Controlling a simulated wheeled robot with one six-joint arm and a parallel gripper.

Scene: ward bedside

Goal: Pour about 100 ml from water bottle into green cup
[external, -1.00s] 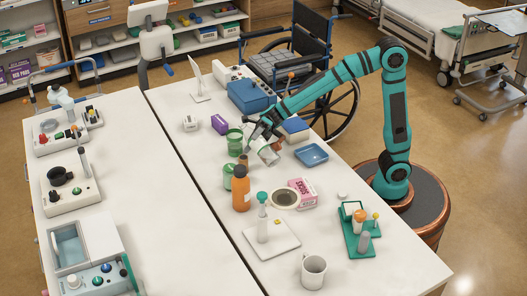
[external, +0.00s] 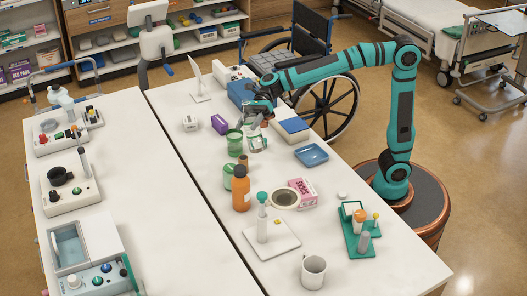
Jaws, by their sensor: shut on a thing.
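The water bottle (external: 257,142), pale and clear-looking, is in my gripper (external: 258,112), which is shut on it from above. The bottle is close to upright, just right of the green cup. The green cup (external: 234,143) is translucent and stands upright on the table. The bottle's lower end is at or just above the tabletop; I cannot tell whether it touches. My gripper hides the bottle's upper part. The water levels in the bottle and cup are too small to read.
An orange bottle (external: 241,190) and a green container (external: 228,172) stand in front of the cup. A small brown cylinder (external: 243,160) is close to it. A blue tray (external: 311,154), a blue-topped box (external: 292,130) and a purple box (external: 219,124) lie around.

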